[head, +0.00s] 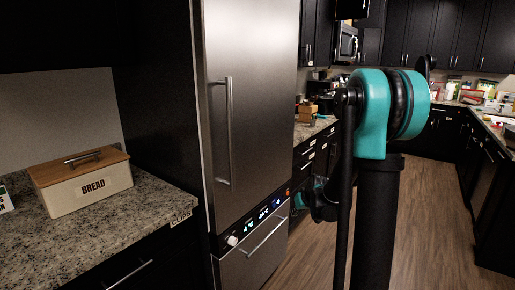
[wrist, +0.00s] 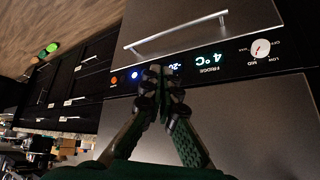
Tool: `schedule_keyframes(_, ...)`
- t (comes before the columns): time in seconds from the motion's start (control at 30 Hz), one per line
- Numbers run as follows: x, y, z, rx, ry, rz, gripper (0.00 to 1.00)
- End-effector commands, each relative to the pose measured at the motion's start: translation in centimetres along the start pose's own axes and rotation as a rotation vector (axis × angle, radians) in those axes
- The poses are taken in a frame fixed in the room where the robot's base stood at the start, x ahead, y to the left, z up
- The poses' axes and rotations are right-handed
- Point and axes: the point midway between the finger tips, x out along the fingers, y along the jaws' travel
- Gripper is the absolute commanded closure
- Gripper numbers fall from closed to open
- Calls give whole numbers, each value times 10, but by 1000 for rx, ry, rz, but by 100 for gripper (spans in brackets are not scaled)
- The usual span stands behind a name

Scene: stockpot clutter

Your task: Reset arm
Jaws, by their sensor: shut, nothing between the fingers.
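My gripper (wrist: 160,72) shows in the wrist view with its two fingers together and nothing between them. It is in front of the control panel of a steel fridge. In the head view my arm stands right of the fridge (head: 246,85), and its far end hangs low beside the fridge's lower right edge. The fingertips are hidden or too dark to make out in the head view. I cannot tell whether the fingers touch the panel.
The fridge panel (wrist: 215,60) reads 4°C. Both fridge doors look shut. A bread box (head: 80,181) sits on the left granite counter (head: 105,228). Dark cabinets and cluttered counters line the back and right. The wooden floor (head: 436,205) right of my arm is clear.

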Motion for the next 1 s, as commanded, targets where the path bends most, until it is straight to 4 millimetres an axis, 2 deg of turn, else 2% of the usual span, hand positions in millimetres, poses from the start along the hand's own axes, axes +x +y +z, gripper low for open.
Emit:
schedule_keyframes(0.03, -16, -5, 13, 9, -15, 7, 100)
schedule_keyframes(0.2, -60, -18, 59, 49, -75, 37, 100)
schedule_keyframes(0.37, -96, -28, 108, 87, -127, 72, 100)
schedule_keyframes(0.5, -123, -36, 154, 123, -171, 106, 100)
schedule_keyframes(0.7, -150, -42, 214, 170, -222, 154, 100)
schedule_keyframes(0.8, -157, -43, 233, 185, -237, 172, 100)
schedule_keyframes(1.0, -162, -43, 247, 196, -249, 185, 100)
